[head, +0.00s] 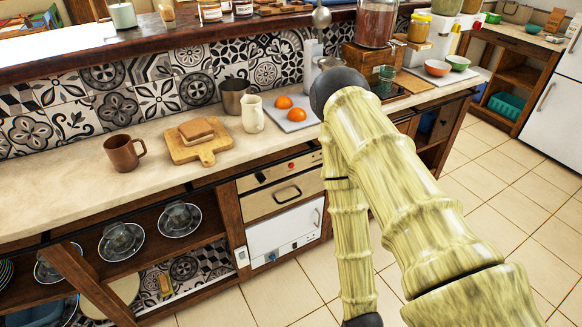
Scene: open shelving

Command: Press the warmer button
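A beige built-in unit (283,193) with a drawer handle sits under the counter, left of my arm. Its front has a dark strip, a knob and a small red spot (291,166) on the upper panel. Below it is a white appliance (285,232) with a vertical handle, small blue knobs and other small controls. I cannot tell for sure which of these is the warmer or which control is its button. My arm bends at a dark joint over the counter and its forearm runs down to the bottom edge. My gripper is out of view.
The counter (55,205) holds a brown mug (124,153), a board with bread (202,150), a cream pitcher (252,114) and a tray with oranges (293,124). Open shelves with plates (121,240) are at lower left. Tiled floor (268,300) in front is clear.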

